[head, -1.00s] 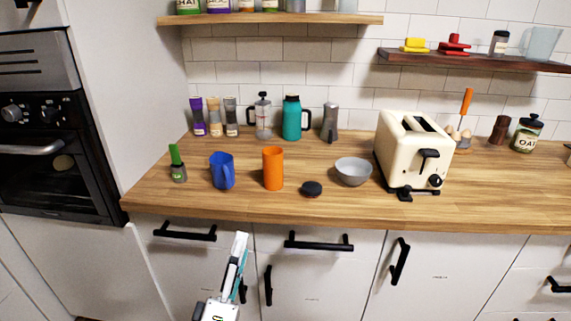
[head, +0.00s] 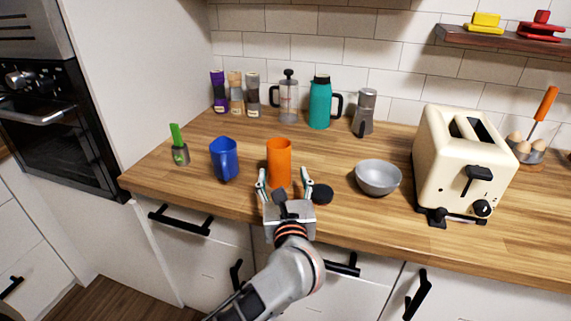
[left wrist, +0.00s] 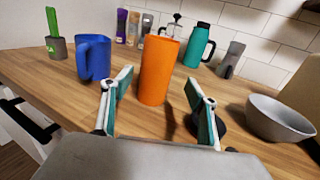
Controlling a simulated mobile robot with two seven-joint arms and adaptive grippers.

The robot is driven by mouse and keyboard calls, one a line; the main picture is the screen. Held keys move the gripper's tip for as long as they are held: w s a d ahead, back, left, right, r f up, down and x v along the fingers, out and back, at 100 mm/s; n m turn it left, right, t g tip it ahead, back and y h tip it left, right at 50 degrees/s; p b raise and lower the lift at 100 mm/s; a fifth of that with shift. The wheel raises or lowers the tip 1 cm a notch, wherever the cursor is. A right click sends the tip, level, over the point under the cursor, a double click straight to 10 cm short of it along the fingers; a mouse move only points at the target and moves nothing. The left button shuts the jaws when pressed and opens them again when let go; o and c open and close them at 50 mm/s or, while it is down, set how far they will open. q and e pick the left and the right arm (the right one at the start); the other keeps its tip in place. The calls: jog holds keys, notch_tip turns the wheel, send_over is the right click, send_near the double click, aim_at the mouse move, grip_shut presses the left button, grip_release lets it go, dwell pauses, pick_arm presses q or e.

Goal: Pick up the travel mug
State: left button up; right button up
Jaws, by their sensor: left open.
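A tall orange travel mug (head: 279,160) stands upright near the front of the wooden counter, with no lid on it. It also shows in the middle of the left wrist view (left wrist: 159,68). A dark round lid-like disc (head: 322,194) lies at its right, partly hidden by my finger in the left wrist view. My left gripper (head: 284,174) is open and empty, pointing at the mug, with one finger on each side of its near face. In the left wrist view the mug stands between the two fingertips (left wrist: 158,82). My right gripper is out of view.
A blue mug (head: 224,160) stands left of the orange one, and a grey bowl (head: 378,178) right. A teal jug (head: 320,105), a French press (head: 287,100) and a grey pot (head: 365,113) stand behind. A cream toaster (head: 450,165) is farther right.

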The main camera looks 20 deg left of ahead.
aim_at(280, 169)
pick_arm(q)
jog(key=shift+x, duration=0.95)
jog(key=shift+a+f+x, duration=0.15)
jog(key=shift+x, duration=1.15)
jog(key=shift+a+f+x, duration=0.1)
jog(key=shift+f+x, duration=0.05)
jog(key=shift+x, duration=1.2)
jog(key=shift+s, duration=0.1)
jog(key=c, duration=1.4)
